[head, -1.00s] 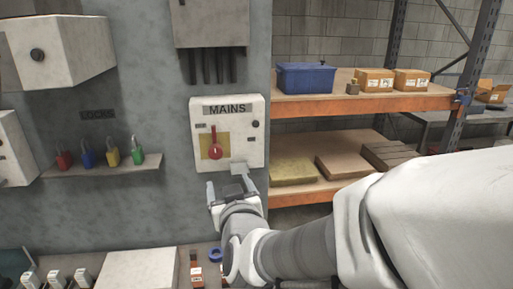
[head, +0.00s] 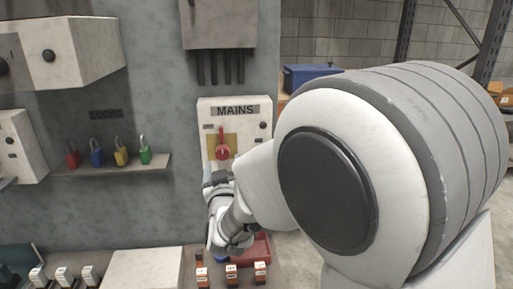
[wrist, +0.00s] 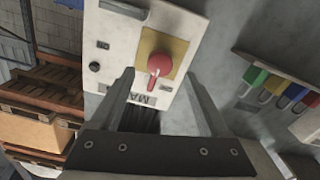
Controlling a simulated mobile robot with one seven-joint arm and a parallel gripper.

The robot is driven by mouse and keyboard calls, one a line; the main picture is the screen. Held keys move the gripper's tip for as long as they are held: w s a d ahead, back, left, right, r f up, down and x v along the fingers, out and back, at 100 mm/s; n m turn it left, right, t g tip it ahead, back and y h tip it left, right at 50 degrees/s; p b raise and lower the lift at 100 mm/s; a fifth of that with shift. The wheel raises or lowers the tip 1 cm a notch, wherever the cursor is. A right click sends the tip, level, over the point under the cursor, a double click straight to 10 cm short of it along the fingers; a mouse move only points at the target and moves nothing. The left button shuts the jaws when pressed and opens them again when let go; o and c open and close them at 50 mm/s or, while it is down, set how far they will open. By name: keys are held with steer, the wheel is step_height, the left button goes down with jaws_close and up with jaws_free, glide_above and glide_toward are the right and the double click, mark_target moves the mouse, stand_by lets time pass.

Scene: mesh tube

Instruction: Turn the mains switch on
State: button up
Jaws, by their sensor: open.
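In the wrist view the red handle (wrist: 159,76) lies ahead, between the lines of my two fingers, and the picture is turned nearly upside down. My gripper (wrist: 158,88) is open and empty, with its fingers apart on either side of the handle. I cannot tell that either finger touches it. In the head view my wrist and gripper (head: 218,180) are just below the handle, partly covering the box's lower part.
A shelf (head: 120,166) with several coloured padlocks is on the wall left of the box. A red tray (head: 258,248) and several small tagged items lie on the bench below.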

mark_target(223, 155)
steer(key=p+x, duration=0.1)
steer(key=x, duration=0.6)
steer(key=shift+c, duration=0.3)
jaws_close()
